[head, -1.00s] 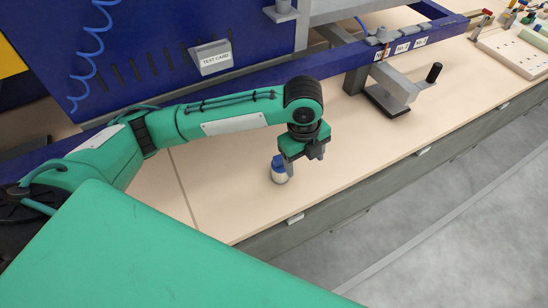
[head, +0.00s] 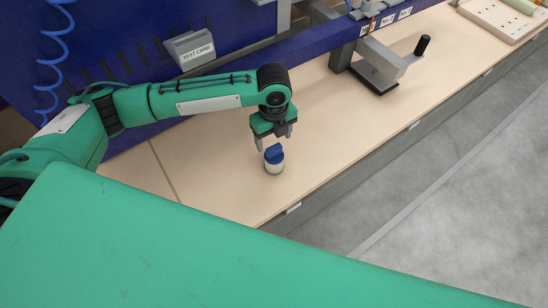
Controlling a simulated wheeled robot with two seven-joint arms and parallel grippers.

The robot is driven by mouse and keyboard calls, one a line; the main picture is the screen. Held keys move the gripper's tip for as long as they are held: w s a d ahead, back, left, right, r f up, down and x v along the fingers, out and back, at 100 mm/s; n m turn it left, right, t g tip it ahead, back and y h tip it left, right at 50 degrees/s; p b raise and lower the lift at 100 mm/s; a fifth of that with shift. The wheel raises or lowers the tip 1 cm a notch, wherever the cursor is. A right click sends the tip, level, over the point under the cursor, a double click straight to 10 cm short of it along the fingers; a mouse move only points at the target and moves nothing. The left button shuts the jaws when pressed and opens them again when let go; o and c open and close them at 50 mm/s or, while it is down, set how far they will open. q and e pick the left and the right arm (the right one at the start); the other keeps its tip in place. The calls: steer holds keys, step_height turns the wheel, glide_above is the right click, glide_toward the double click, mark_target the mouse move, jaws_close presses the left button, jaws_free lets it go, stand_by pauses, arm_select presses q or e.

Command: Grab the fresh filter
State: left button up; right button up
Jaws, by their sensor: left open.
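A small pale cylinder with a blue top (head: 274,160) stands upright on the light wooden bench top; no label on it can be read, so I cannot tell whether it is the fresh filter. My left gripper (head: 275,139) is open, pointing down, with its two dark fingers apart. The fingertips show just above and behind the blue top in the head view, one to each side of it. I see no grip on the cylinder, and I cannot tell the exact height gap. My right gripper is not in view.
A grey holder marked TEST CARD (head: 191,49) sits on the blue panel behind my arm. A grey clamp with a black handle (head: 423,45) stands further right by the blue rail. The bench (head: 340,140) is clear between cylinder and clamp.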

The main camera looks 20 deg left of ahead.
mark_target(274, 147)
arm_select(q)
steer(key=f, duration=0.2)
steer(key=f+p, duration=0.1)
steer(key=f, duration=0.2)
steer(key=shift+s+d, duration=0.15)
steer(key=shift+s, duration=0.05)
steer(key=c, duration=1.4)
steer(key=shift+r, duration=0.1)
